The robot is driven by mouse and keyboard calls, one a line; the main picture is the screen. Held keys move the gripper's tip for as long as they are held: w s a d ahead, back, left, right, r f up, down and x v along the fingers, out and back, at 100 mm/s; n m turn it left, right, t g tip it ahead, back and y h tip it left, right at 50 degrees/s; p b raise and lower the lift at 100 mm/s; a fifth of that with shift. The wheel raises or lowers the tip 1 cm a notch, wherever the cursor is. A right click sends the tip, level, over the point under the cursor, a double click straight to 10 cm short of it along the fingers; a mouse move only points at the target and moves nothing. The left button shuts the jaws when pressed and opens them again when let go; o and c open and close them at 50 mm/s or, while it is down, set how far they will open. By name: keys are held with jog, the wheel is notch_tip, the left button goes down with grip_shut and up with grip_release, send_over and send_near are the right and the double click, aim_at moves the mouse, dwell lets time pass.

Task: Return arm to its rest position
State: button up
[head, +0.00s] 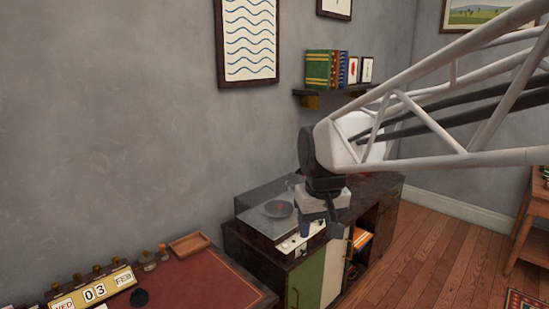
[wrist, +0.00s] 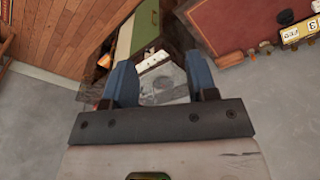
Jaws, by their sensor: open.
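My gripper (head: 325,224) hangs at the end of my white truss arm, in front of the dark cabinet and the record player in the head view. In the wrist view my gripper (wrist: 161,80) shows two blue fingers spread apart with nothing between them. Below and beyond the fingers, the record player (wrist: 165,75) shows in the gap. No teapot can be made out in either view.
The record player (head: 268,214) stands on a cabinet (head: 312,279) with a green door. A red-topped desk (head: 200,279) with a date block (head: 95,291) is at lower left. A shelf of books (head: 325,70) is on the wall.

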jog(key=s+d+f+m, duration=0.1)
jog(key=s+d+f, duration=0.2)
jog(key=s, duration=0.6)
jog(key=s+d+f+m, duration=0.2)
jog(key=s+d, duration=0.4)
jog(key=s, duration=0.4)
jog(key=shift+d+f+t+h, duration=0.3)
jog(key=shift+f, duration=0.4)
